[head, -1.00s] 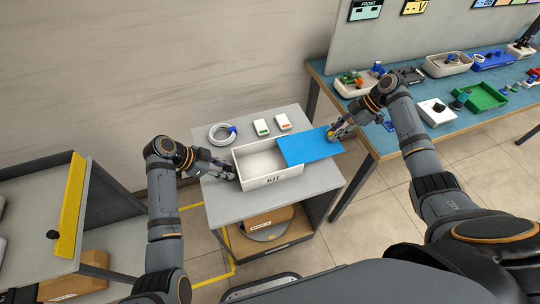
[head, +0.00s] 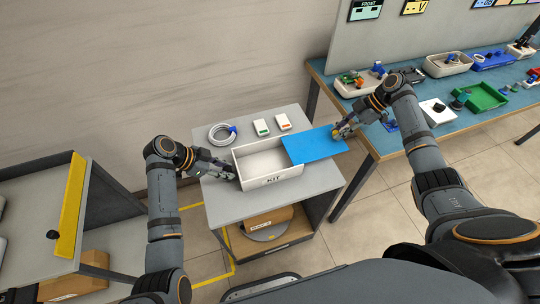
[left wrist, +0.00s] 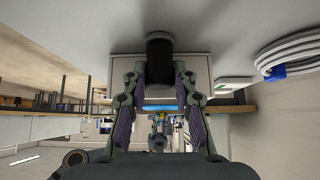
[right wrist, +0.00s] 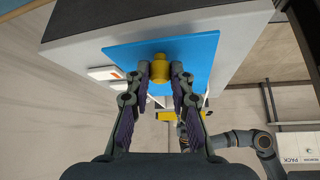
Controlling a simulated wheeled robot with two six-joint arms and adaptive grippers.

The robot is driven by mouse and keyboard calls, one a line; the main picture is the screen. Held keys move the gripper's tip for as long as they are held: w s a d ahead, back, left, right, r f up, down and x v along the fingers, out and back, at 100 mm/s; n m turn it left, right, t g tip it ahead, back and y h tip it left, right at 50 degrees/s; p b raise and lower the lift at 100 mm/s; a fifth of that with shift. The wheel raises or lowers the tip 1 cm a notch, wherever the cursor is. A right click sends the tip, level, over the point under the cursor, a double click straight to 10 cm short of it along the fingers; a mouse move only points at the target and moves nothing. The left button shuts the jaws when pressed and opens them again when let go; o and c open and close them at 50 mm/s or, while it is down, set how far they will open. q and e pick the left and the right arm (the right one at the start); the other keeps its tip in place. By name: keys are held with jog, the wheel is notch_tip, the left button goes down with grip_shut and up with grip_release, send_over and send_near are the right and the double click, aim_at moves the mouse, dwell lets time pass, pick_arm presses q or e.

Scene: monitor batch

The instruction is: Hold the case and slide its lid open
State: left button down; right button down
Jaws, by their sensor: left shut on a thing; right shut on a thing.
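The white case (head: 270,181) marked KIT stands on a small grey table, its left part open and its inside bare where I can see it. The blue lid (head: 314,145) sticks out past the case's right end and still overlaps its right part. My left gripper (head: 234,175) is at the case's left end; in the left wrist view it is shut on a dark round grip (left wrist: 160,62) on the case (left wrist: 196,70). My right gripper (head: 338,131) is shut on the yellow knob (right wrist: 160,68) of the lid (right wrist: 198,62), at its far right end.
A white cable coil (head: 221,133) and two small white boxes, one with a green mark (head: 261,127) and one orange (head: 282,122), lie behind the case on the table (head: 225,206). A blue-topped bench (head: 400,143) with several parts stands right. A yellow-edged cart (head: 70,205) stands left.

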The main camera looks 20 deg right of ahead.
jog(key=shift+d, duration=0.2)
jog(key=c, duration=1.1)
grip_release()
jog(key=v, duration=1.2)
